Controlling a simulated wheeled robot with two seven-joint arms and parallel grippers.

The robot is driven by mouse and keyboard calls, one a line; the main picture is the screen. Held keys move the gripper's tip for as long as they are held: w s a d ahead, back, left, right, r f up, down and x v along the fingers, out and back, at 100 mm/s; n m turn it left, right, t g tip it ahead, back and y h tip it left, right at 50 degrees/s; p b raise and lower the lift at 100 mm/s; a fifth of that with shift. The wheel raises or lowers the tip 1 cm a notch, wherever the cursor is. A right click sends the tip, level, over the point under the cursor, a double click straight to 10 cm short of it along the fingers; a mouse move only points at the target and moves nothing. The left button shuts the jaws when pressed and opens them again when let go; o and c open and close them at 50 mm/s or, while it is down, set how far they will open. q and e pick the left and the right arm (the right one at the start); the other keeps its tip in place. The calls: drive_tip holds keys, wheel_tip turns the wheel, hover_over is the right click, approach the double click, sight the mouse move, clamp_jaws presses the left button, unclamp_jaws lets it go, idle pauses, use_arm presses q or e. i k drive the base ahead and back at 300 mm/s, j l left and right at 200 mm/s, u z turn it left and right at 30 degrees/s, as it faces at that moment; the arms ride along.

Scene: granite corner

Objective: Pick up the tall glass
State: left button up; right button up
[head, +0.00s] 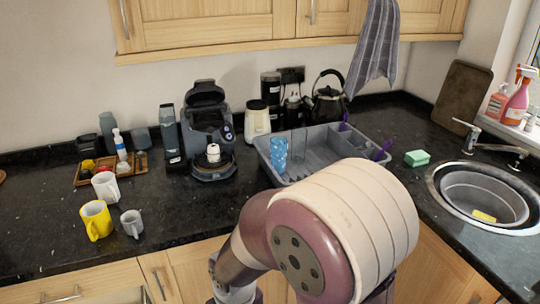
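A tall, light-blue patterned vessel (279,154), which looks like the tall glass, stands upright in the left part of the grey dish rack (262,148). A faint clear shape, maybe another glass, shows just right of it. One of my arms fills the lower middle of the head view and covers the front right of the rack. Neither gripper's fingers show in this view. Nothing is seen touching the blue vessel.
A coffee machine (207,125) and a cream grinder (257,121) stand left of the rack. A black kettle (328,104) is behind it. A yellow mug (96,220), white mug (105,186) and grey mug (132,223) stand left. A sink (436,180) is right.

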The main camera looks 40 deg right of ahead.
sight(298, 146)
drive_tip(key=z, duration=1.05)
drive_tip(key=i+l+z, duration=0.1)
drive_tip(key=z, duration=0.3)
drive_tip(key=i+z, duration=0.55)
drive_tip(key=z, duration=0.2)
